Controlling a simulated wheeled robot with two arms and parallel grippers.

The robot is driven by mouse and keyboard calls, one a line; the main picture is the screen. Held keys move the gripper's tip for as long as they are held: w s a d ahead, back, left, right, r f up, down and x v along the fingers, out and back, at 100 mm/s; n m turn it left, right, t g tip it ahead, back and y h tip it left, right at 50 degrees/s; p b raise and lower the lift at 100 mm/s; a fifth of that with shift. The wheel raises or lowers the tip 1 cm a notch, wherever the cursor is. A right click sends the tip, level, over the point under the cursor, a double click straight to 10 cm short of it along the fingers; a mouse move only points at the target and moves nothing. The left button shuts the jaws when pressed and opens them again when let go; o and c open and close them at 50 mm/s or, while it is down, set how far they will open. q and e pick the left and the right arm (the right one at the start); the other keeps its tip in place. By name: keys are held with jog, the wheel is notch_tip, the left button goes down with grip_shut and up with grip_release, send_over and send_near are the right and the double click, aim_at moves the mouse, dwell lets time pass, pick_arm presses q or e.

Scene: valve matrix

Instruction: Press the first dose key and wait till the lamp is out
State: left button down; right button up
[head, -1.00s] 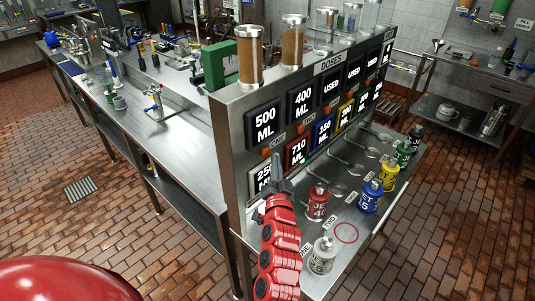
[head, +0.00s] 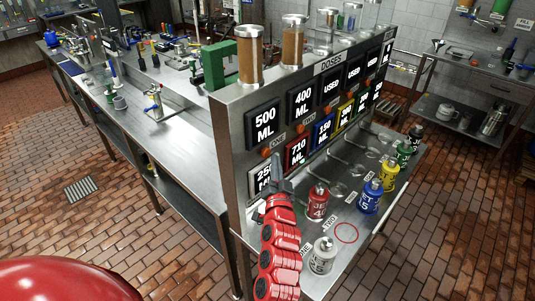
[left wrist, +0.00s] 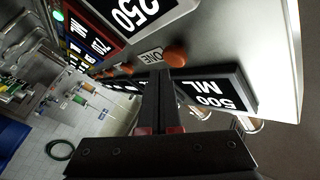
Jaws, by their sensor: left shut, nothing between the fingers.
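The steel dose panel (head: 236,150) carries a "500 ML" display (head: 264,124) with an orange round key (head: 266,153) below it. In the left wrist view this key (left wrist: 176,54) is beside the label "ONE" (left wrist: 150,57). My left gripper (head: 276,158) is shut and empty, its fingertips close to the first key. A small green light (head: 302,161) glows by the "710 ML" display. I cannot tell whether the first key has a lit lamp. My right gripper is out of view.
Below the panel, a steel shelf holds red (head: 317,203), blue (head: 370,197), yellow (head: 388,176) and grey (head: 322,256) canisters. Glass cylinders (head: 250,62) stand on top. A long steel bench (head: 170,135) is to the left. The tiled floor (head: 110,235) is open at lower left.

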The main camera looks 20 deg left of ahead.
pick_arm(q)
jog(key=shift+a, duration=0.1)
jog(key=shift+w+a, duration=0.15)
jog(key=shift+a, duration=0.15)
jog(key=shift+w+a, duration=0.15)
jog(key=shift+a, duration=0.3)
dwell(0.9)
dwell(0.3)
jog(key=shift+s+d+b, duration=0.3)
jog(key=shift+d+b, duration=0.35)
jog(key=shift+d, duration=0.2)
